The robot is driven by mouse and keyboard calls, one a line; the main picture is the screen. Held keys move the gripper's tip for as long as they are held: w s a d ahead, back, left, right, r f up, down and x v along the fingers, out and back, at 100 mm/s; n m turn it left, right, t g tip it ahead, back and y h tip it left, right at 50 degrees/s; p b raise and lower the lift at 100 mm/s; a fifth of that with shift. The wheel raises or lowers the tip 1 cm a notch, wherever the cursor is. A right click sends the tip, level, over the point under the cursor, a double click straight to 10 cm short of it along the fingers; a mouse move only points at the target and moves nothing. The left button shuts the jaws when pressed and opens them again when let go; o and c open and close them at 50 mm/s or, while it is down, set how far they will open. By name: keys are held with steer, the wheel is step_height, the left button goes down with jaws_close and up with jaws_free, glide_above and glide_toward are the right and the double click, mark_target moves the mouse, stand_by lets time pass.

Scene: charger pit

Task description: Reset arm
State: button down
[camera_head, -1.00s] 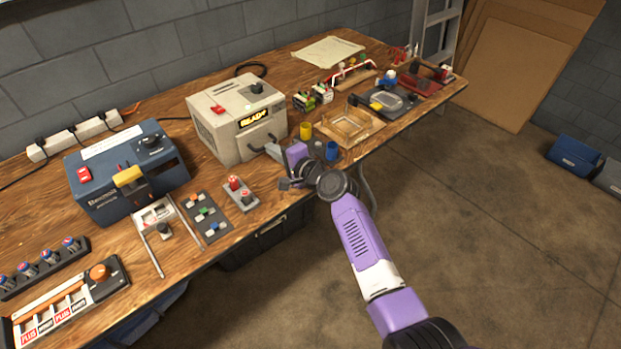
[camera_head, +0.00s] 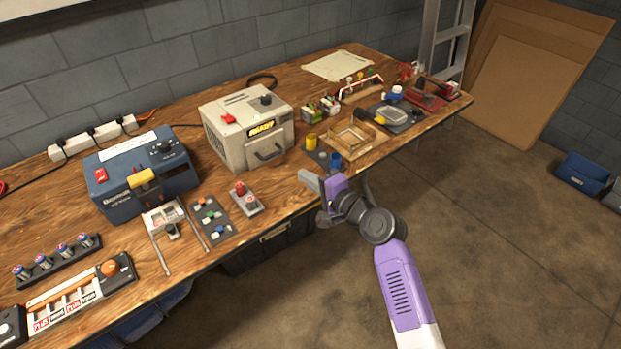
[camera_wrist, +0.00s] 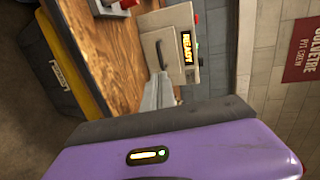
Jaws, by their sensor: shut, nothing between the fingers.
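My gripper (camera_head: 311,183) is at the end of my purple and white arm, at the front edge of the workbench (camera_head: 284,207) in the head view. Its grey fingers are shut with nothing between them and point left toward the bench. In the wrist view the fingers (camera_wrist: 160,93) stand above the purple gripper body, with the beige box (camera_wrist: 168,50) behind them. That box, with a lit READY display, also stands on the bench in the head view (camera_head: 225,135), apart from my gripper.

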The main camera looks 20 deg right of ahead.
steer(key=d+r+n+t+h, duration=0.2)
steer(key=d+r, duration=0.1)
steer(key=r, duration=0.1)
steer(key=s+d+n+h, duration=0.3)
steer(key=s, duration=0.7)
steer(key=s+a+r+n, duration=0.1)
steer(key=s+n, duration=0.2)
steer(key=s, duration=1)
steer(key=s+a+n+g, duration=0.1)
steer(key=s+a+n, duration=0.1)
steer(key=s, duration=1.1)
steer(key=s+a+r+n+p, duration=0.1)
steer(key=s+n, duration=0.3)
steer(key=s, duration=0.9)
steer(key=shift+a+r+g, duration=0.25)
steer(key=shift+r+g, duration=0.1)
steer(key=shift+g, duration=0.05)
